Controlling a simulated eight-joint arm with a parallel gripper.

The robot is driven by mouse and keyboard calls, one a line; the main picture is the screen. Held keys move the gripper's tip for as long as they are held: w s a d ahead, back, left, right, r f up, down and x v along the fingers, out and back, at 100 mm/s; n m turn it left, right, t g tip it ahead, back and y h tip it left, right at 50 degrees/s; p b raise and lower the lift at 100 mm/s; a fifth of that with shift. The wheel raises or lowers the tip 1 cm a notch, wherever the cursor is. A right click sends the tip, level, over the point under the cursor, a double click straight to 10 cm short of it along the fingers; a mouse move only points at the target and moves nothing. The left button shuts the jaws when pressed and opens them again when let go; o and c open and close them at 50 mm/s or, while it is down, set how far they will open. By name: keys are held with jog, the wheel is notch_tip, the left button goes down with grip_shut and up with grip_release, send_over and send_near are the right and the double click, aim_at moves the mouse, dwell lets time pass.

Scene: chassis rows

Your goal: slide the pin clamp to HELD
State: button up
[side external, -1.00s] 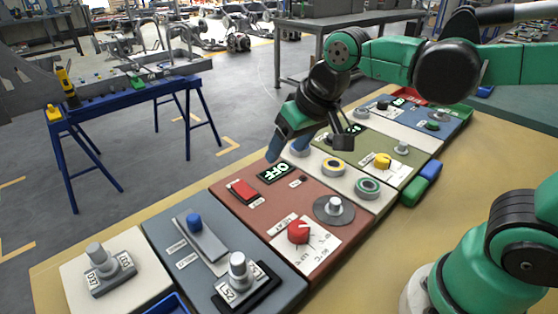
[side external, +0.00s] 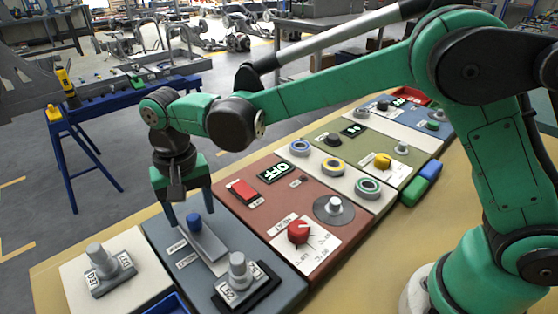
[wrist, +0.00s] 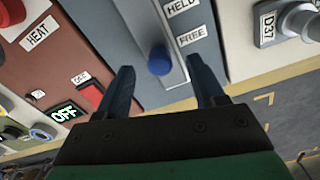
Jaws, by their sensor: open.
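The pin clamp is a grey slider plate with a blue knob (side external: 194,220) on the blue-grey panel. The knob sits at the plate's far end in the side view. In the wrist view the knob (wrist: 159,62) is nearer the FREE label (wrist: 192,35) than the HELD label (wrist: 183,5). My gripper (side external: 189,213) points down over the knob, open. In the wrist view my gripper (wrist: 160,74) has one finger on each side of the knob, with gaps. I cannot tell exactly how far down the fingertips reach.
A red rocker switch (side external: 243,190) and OFF display (side external: 274,172) are on the neighbouring red-brown panel. The D37 connector (side external: 107,266) stands on the white panel to the left. Another grey connector (side external: 240,280) stands on the same blue-grey panel, nearer the camera.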

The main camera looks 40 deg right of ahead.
jog(key=shift+f, duration=1)
grip_shut()
dwell(0.7)
